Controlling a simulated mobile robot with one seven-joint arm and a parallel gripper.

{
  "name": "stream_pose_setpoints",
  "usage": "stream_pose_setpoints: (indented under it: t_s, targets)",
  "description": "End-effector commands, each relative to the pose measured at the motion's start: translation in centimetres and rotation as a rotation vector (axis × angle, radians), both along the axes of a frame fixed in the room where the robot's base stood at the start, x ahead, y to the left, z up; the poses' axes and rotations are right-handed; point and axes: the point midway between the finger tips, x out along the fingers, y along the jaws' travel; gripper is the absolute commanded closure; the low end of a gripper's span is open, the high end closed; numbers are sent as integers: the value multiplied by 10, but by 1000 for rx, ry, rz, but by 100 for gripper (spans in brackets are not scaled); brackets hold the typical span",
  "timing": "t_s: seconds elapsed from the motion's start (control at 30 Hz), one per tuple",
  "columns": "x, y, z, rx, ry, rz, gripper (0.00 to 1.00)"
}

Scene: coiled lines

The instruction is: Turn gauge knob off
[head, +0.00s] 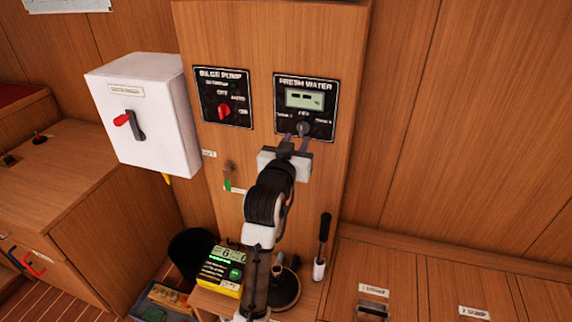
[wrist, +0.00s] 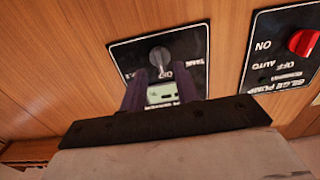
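The gauge knob (head: 303,128) is a small grey knob low on the black FRESH WATER panel (head: 279,102). Above it, the panel's display (head: 304,98) shows dashes. The knob also shows in the wrist view (wrist: 159,56), where the panel appears upside down. I cannot clearly tell which way its pointer faces. My gripper (head: 294,143) is in front of the panel's lower part. Its two dark fingers (wrist: 160,82) are apart with nothing between them. Their tips are close to the knob; I cannot tell whether they touch it.
The BILGE PUMP panel (head: 214,80) with a red knob (head: 223,111) is to the left. A white switch box (head: 148,88) with a red-tipped handle projects farther left. Below are a yellow device (head: 222,271), a black-handled tool (head: 323,243) and wooden lockers (head: 425,290).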

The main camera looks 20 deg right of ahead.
Motion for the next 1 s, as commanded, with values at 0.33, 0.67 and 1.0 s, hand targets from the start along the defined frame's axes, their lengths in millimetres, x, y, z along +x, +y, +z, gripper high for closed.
stream_pose_setpoints:
  t_s: [0.33,0.67,1.0]
  targets:
    - [-64,44,-2,0,-2,2,69]
    - [-84,56,0,1,-1,0,69]
    - [-80,65,5,-8,-17,23,69]
